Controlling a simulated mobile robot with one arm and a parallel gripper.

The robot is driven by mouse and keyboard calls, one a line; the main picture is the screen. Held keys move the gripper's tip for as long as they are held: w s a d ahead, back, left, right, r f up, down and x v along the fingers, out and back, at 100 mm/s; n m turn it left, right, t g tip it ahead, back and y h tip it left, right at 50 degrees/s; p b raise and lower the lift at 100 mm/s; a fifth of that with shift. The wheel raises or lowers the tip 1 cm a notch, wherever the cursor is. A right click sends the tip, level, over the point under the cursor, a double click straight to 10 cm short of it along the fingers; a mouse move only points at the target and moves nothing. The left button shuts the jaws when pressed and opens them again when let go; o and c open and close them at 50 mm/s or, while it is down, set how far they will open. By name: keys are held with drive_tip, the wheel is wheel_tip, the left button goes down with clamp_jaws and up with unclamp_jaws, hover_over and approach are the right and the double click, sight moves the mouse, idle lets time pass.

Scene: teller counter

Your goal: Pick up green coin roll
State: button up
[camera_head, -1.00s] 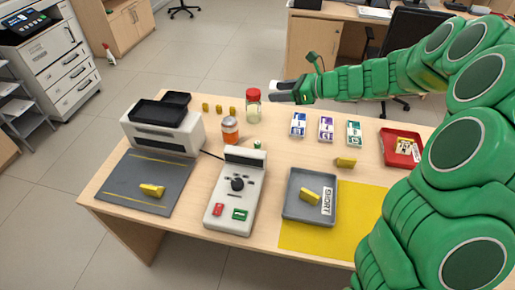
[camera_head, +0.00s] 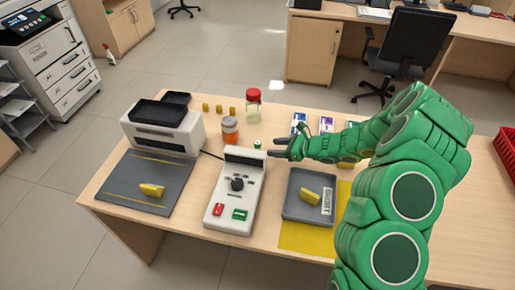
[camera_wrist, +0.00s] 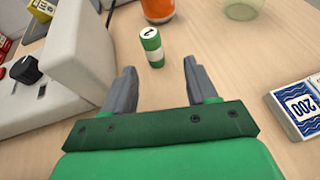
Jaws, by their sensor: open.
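The green coin roll (camera_wrist: 152,47) stands upright on the wooden counter, green with a white band and a marked white top. It also shows in the head view as a small green piece (camera_head: 257,144) behind the coin machine. My gripper (camera_wrist: 157,75) is open and empty. Its two grey fingers point toward the roll, which lies ahead of the fingertips and between their lines. In the head view my gripper (camera_head: 277,148) is just right of the machine's display top. Nothing touches the roll.
The grey-white coin machine (camera_head: 234,195) stands close on the left. An orange jar (camera_head: 230,130) and a red-lidded jar (camera_head: 253,105) are behind the roll. Labelled boxes (camera_head: 299,122) stand to the right.

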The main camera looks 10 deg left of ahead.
sight(258, 147)
drive_tip(key=shift+x, duration=1.4)
drive_tip(key=a, duration=0.4)
drive_tip(key=shift+s+f, duration=0.1)
drive_tip(key=shift+f, duration=0.25)
drive_tip(key=shift+a+f, duration=0.25)
drive_tip(key=shift+a, duration=0.4)
clamp_jaws()
